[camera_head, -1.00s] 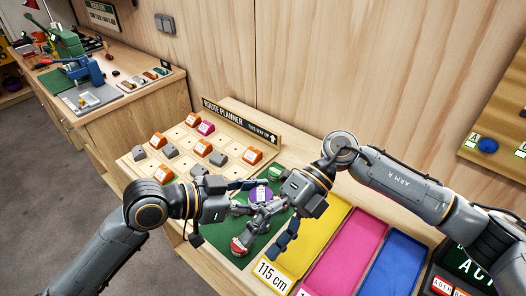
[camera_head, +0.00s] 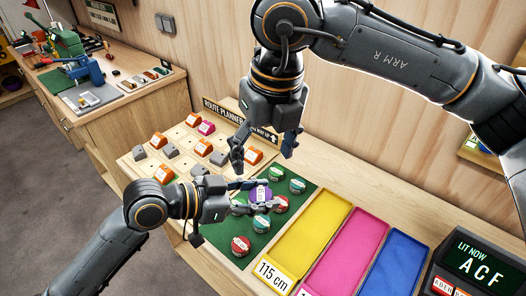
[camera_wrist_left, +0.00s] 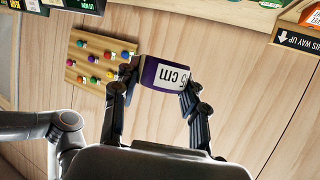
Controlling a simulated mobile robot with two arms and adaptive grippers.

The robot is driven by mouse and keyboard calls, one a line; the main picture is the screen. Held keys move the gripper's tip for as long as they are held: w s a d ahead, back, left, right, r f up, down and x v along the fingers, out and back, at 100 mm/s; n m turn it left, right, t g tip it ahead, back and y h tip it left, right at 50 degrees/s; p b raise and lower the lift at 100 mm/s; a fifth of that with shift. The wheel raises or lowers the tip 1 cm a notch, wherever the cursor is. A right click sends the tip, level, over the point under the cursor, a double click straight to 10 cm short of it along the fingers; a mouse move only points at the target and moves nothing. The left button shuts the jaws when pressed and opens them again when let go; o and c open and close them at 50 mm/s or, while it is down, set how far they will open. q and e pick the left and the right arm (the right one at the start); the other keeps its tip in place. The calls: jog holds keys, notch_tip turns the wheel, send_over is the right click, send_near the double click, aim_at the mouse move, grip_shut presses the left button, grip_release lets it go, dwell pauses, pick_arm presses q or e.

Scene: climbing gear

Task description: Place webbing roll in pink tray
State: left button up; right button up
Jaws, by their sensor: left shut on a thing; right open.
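My left gripper (camera_head: 258,197) is shut on a purple webbing roll (camera_head: 262,191) above the green mat. In the left wrist view the purple roll (camera_wrist_left: 163,74) sits between the two fingers, with a white label ending in "5 cm" on its side. The pink tray (camera_head: 346,250) lies to the right of the mat, between the yellow tray (camera_head: 312,232) and the blue tray (camera_head: 398,262); its visible floor is empty. My right gripper (camera_head: 264,152) is open and empty, held higher, behind my left gripper.
Several green, teal and red rolls stand on the green mat (camera_head: 234,225), one red roll (camera_head: 241,245) at its front. A route planner board (camera_head: 170,165) with orange and grey blocks lies left. A "LIT NOW" display (camera_head: 478,262) stands right of the blue tray.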

aim_at(260, 195)
pick_arm(q)
jog(key=shift+s+d, duration=0.1)
jog(key=shift+d, duration=0.05)
pick_arm(e)
jog(key=f, duration=0.4)
jog(key=w+f, duration=0.1)
jog(key=f, duration=0.3)
jog(key=w+f, duration=0.1)
jog(key=f, duration=0.3)
jog(key=shift+a+f, duration=0.3)
jog(key=shift+a, duration=0.05)
jog(key=c, duration=1.2)
pick_arm(q)
jog(key=o, duration=1.2)
pick_arm(e)
jog(key=shift+c, duration=0.3)
pick_arm(q)
jog(key=shift+r, duration=0.1)
